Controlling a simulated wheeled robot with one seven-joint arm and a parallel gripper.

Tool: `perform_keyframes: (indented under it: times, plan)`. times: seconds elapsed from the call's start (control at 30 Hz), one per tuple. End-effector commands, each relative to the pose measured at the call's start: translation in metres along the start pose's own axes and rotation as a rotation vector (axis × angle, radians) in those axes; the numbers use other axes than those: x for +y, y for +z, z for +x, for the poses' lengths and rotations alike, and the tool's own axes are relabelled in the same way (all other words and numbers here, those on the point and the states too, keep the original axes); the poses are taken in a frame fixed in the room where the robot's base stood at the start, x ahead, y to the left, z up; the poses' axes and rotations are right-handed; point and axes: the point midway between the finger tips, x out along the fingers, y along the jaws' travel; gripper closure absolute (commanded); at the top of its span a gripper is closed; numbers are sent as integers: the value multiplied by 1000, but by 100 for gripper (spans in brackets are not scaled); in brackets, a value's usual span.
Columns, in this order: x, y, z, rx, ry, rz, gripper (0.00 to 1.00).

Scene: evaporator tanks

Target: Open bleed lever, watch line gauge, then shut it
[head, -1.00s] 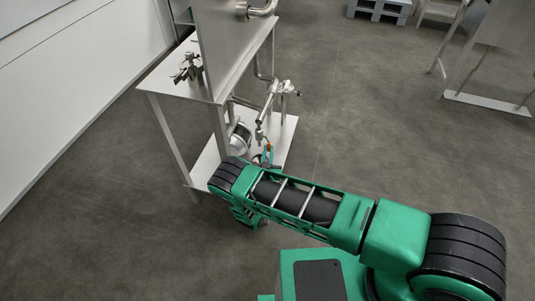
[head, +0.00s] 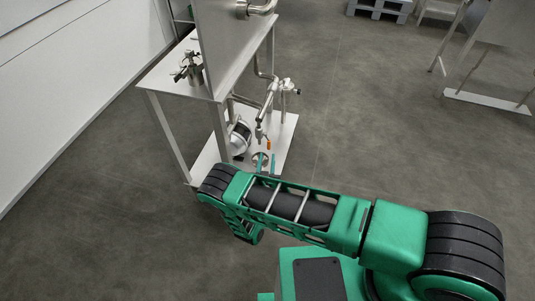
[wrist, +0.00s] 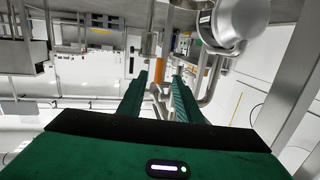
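The bleed lever (head: 268,144) is a small orange handle at the lower end of the steel pipework on the stand. In the wrist view the orange lever (wrist: 160,73) shows upright in the picture, beyond and between my fingertips. My gripper (head: 265,163) is open, its two green fingers apart, just below the lever in the head view. In the wrist view my gripper (wrist: 160,80) has nothing between its fingers close by; contact with the lever is not visible. I cannot pick out a readable line gauge face in either view.
A silver rounded housing (head: 239,136) sits left of the lever, and is close at upper right in the wrist view (wrist: 238,22). The stand's shelf (head: 283,148) and legs surround the pipework. Open floor (head: 360,150) lies to the right.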

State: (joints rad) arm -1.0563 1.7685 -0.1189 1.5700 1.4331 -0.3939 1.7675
Motion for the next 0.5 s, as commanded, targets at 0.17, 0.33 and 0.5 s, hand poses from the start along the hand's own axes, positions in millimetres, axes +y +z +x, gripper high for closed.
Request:
perform_keyframes:
  times: [0.17, 0.33, 0.5]
  plan:
    - [-1, 1, -31, -2, -2, -3, 68]
    - [-1, 1, -47, -2, -1, -2, 68]
    - [0, 1, -51, -1, 0, 0, 68]
